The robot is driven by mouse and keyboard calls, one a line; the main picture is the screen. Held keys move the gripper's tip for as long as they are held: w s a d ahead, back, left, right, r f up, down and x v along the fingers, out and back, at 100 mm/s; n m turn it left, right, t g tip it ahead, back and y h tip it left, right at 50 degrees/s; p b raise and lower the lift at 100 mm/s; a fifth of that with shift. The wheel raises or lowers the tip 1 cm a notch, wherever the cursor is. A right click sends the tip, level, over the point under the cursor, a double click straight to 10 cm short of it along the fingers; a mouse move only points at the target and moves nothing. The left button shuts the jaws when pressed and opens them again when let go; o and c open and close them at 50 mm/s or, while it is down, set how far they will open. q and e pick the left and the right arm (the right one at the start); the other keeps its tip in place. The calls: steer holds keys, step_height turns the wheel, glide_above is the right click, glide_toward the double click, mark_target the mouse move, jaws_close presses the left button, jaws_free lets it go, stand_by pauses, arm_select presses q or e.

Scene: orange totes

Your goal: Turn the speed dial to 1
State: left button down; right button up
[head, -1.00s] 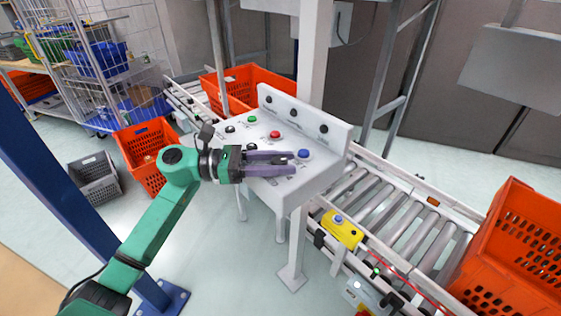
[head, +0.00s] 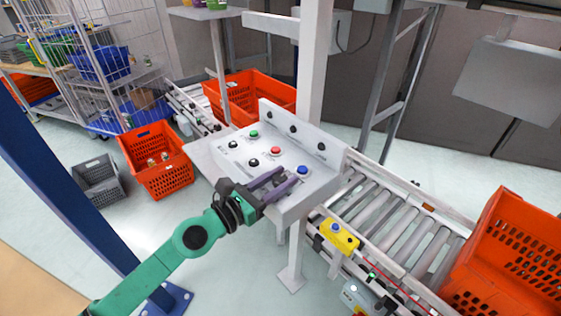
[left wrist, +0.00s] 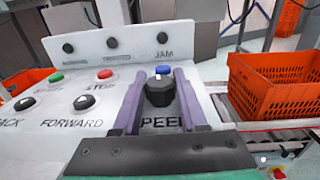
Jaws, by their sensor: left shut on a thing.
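The speed dial (left wrist: 160,91) is a black faceted knob on the white control panel (head: 322,178). In the left wrist view it stands between the two purple fingers, above printed letters that read "PEED". My left gripper (head: 282,183) reaches over the panel's front edge and is shut on the dial. Its fingers hide the dial in the head view. The dial's number marks cannot be read. My right gripper is not in view.
The panel also carries a green button (head: 254,133), a red button (head: 276,151), a blue button (head: 303,169) and black knobs. A roller conveyor (head: 385,215) with an orange tote (head: 515,260) is at the right. A white post (head: 314,60) rises behind the panel.

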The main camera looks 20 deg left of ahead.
arm_select(q)
steer(key=n+y+p, duration=0.1)
steer(key=y+p, duration=0.1)
steer(key=p, duration=0.1)
steer(key=n+t+y+p, duration=0.1)
steer(key=n+y+p, duration=0.1)
steer(key=p, duration=0.1)
steer(key=n+t+y+p, duration=0.1)
steer(key=y+p, duration=0.2)
steer(key=shift+r+n, duration=0.4)
steer(key=shift+f+n+t+y+p, duration=0.1)
steer(key=shift+n+t+y+p, duration=0.2)
steer(key=shift+n+y+p, duration=0.3)
steer(key=y, duration=0.1)
steer(key=n+y, duration=0.1)
steer(key=n+y+p, duration=0.1)
steer(key=y, duration=0.1)
steer(key=shift+f, duration=0.25)
steer(key=shift+n+g+y, duration=0.8)
steer(key=shift+n+y, duration=0.7)
steer(key=shift+y, duration=0.7)
steer(key=shift+c, duration=2.2)
jaws_free()
steer(key=shift+f, duration=0.1)
